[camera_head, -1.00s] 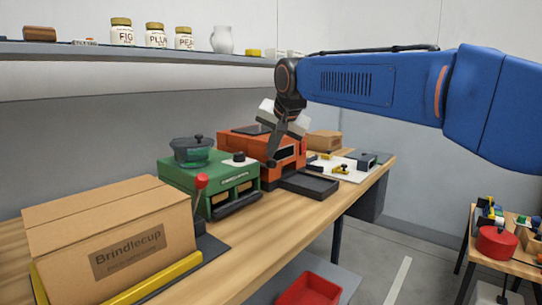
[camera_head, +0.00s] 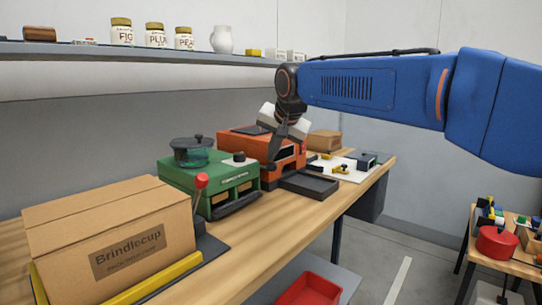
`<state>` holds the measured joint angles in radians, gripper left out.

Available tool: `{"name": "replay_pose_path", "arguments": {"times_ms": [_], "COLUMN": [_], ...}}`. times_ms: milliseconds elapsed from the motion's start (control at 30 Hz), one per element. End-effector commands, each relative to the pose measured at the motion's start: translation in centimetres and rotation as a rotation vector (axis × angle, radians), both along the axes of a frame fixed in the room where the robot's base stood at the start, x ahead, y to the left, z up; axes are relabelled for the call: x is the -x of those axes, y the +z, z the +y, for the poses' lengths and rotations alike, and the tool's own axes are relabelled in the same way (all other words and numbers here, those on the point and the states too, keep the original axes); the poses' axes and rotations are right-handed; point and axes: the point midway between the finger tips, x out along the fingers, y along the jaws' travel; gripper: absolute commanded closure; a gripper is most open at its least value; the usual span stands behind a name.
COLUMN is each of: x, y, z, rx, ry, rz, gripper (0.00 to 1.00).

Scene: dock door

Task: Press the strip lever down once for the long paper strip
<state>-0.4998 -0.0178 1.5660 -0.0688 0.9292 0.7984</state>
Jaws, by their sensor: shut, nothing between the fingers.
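No lever is clearly visible at the fingertips. A lever with a red knob (camera_head: 201,181) stands up between the carton and the green machine (camera_head: 175,175), well to the left of my gripper. The green machine has a dark bar (camera_head: 237,204) low on its front. I cannot tell which part is the strip lever. No long paper strip is clearly visible.
A Brindlecup carton (camera_head: 105,235) stands at the bench's near left. A dark tray (camera_head: 309,186) lies before the orange machine. A white board (camera_head: 350,175) with small parts lies beyond. Jars (camera_head: 156,36) line the shelf above. A red bin (camera_head: 308,290) sits below the bench.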

Motion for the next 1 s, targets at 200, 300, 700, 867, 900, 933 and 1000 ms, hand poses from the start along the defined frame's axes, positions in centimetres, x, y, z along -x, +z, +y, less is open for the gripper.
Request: {"name": "replay_pose_path", "arguments": {"times_ms": [200, 300, 700, 867, 900, 933, 1000], "x": [0.03, 0.03, 0.06, 0.07, 0.07, 0.08, 0.08], "y": [-0.23, -0.33, -0.73, -0.89, -0.94, -0.96, -1.02], "z": [-0.03, -0.04, -0.08, -0.10, -0.10, -0.11, -0.12], "rx": [0.001, 0.001, 0.001, 0.001, 0.001, 0.001, 0.001], "ry": [0.000, 0.000, 0.000, 0.000, 0.000, 0.000, 0.000], "rz": [0.001, 0.001, 0.000, 0.001, 0.001, 0.001, 0.001], "gripper": [1.00, 1.00, 1.00, 1.00, 1.00, 1.00, 1.00]}}
